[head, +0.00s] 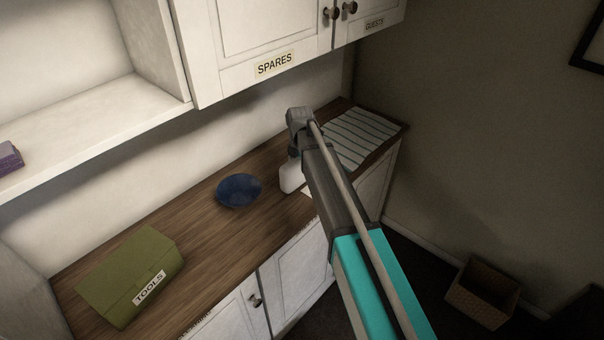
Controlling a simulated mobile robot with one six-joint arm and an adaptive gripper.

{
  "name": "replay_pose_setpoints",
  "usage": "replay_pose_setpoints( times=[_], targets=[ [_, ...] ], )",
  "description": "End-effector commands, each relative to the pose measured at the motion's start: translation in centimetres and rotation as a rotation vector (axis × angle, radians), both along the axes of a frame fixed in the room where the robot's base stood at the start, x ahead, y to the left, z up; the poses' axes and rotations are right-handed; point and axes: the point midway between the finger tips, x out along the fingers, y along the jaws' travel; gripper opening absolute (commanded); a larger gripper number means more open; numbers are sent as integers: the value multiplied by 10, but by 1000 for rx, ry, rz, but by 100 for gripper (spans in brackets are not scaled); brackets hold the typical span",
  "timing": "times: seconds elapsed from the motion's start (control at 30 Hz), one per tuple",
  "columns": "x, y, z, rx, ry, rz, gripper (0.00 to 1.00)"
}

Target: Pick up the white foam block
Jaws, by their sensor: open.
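A white, rounded block (290,177), which looks like the foam block, shows at the left edge of my arm on the wooden counter. Its right part is hidden behind my arm. My arm reaches in from the lower right, and its dark grey end (300,122) is above and beyond the block in the picture. My gripper is open, but its fingertips are mostly hidden by the arm. I cannot tell how far they are from the block or whether they touch it.
A dark blue bowl (239,190) stands left of the block. A green box labelled TOOLS (130,275) is at the counter's near left. A striped cloth (360,137) lies at the far right end. White cupboards labelled SPARES (270,35) hang above. A basket (482,292) stands on the floor.

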Motion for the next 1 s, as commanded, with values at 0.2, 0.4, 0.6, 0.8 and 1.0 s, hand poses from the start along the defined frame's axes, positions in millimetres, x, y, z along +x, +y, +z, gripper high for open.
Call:
replay_pose_setpoints(
  times=[0.2,0.4,0.6,0.8,1.0],
  targets=[
    [0,0,0,0,0,0,100],
    [0,0,0,0,0,0,100],
    [0,0,0,0,0,0,91],
    [0,0,0,0,0,0,54],
    [0,0,0,0,0,-1,38]
  ],
)
